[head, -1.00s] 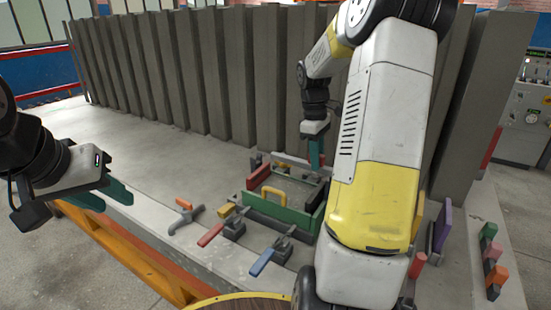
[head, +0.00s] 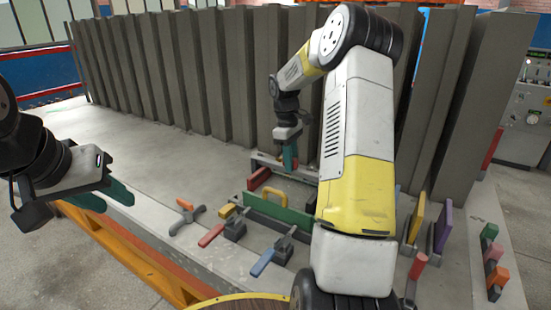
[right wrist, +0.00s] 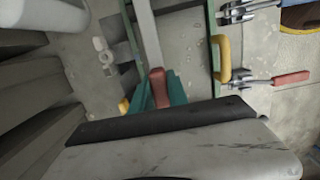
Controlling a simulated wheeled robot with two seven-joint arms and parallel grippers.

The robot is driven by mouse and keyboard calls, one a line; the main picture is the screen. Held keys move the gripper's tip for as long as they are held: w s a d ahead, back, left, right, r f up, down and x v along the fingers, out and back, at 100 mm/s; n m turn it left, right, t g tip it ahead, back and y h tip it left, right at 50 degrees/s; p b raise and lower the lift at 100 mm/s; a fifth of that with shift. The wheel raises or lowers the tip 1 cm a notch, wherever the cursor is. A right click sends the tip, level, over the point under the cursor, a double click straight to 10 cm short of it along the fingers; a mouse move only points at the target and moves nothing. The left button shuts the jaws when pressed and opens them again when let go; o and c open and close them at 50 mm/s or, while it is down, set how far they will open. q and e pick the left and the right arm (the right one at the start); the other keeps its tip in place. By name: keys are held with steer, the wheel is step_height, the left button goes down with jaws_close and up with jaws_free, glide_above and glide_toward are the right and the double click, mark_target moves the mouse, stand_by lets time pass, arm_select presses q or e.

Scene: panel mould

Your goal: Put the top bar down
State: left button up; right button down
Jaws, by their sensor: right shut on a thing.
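The top bar (head: 268,165) is a light grey strip at the back of the mould, running left to right. My right gripper (head: 289,163) is shut on its red handle, which shows between the teal fingers in the right wrist view (right wrist: 159,88). In that view the grey bar (right wrist: 147,35) runs up from the fingers. I cannot tell whether the bar touches the table. The mould has a green front side (head: 280,212) with a yellow handle, and a red piece (head: 259,178) at its left. My right arm hides its right part. My left gripper (head: 106,196) is open and empty, at the left.
A red-handled clamp (head: 212,235) and a blue-handled clamp (head: 263,262) stand in front of the mould. An orange-handled tool (head: 187,215) lies to the left. Tall grey panels (head: 210,80) line the back. The table (head: 150,150) is clear at left.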

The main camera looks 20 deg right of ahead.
steer(key=c, duration=1.3)
jaws_free()
steer(key=shift+f, duration=0.1)
